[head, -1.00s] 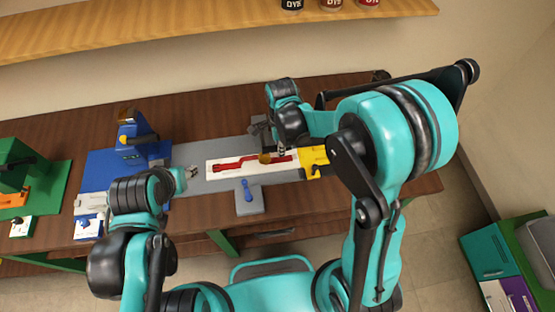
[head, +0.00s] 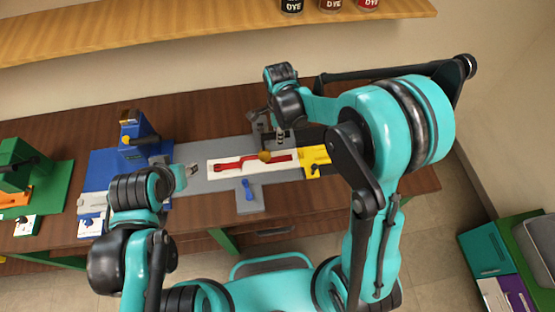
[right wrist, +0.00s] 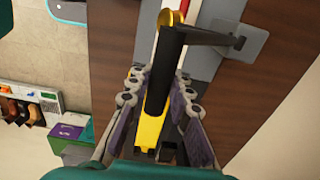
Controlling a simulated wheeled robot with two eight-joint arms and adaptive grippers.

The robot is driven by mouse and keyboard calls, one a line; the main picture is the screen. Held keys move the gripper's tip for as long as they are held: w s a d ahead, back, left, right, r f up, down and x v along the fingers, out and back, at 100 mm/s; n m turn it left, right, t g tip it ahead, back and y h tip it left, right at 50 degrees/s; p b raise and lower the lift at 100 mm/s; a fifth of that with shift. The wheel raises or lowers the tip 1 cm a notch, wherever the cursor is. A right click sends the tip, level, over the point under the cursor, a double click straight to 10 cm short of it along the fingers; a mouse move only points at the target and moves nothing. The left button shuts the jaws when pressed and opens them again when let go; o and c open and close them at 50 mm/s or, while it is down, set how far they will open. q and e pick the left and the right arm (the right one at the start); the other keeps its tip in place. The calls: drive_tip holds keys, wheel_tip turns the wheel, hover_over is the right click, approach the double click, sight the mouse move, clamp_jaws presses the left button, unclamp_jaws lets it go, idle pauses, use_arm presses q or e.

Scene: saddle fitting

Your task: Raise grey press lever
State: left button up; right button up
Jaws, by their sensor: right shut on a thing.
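The grey press (head: 257,128) stands at the back of the grey plate (head: 216,182), partly hidden by my right arm. My right gripper (head: 281,140) is beside it, above the bench. In the right wrist view its fingers (right wrist: 158,88) are on both sides of a dark bar (right wrist: 170,60), the press lever, and shut on it. The bar stands toward the camera, with a thin arm to the right. A brass knob (head: 264,156) sits near the red strap (head: 240,163) on a white strip. My left gripper (head: 191,170) hangs left of the strip, too small to judge.
A yellow block (head: 314,163) is at the strip's right end. A blue handle (head: 248,190) stands on the front of the plate. A blue press (head: 134,140) and a green press (head: 20,165) stand to the left. A shelf (head: 180,25) runs along the wall.

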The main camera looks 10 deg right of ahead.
drive_tip(key=shift+w+r+p, duration=0.55)
drive_tip(key=shift+w+r, duration=0.45)
drive_tip(key=shift+r, duration=0.05)
drive_tip(key=shift+o, duration=0.2)
drive_tip(key=shift+r, duration=0.15)
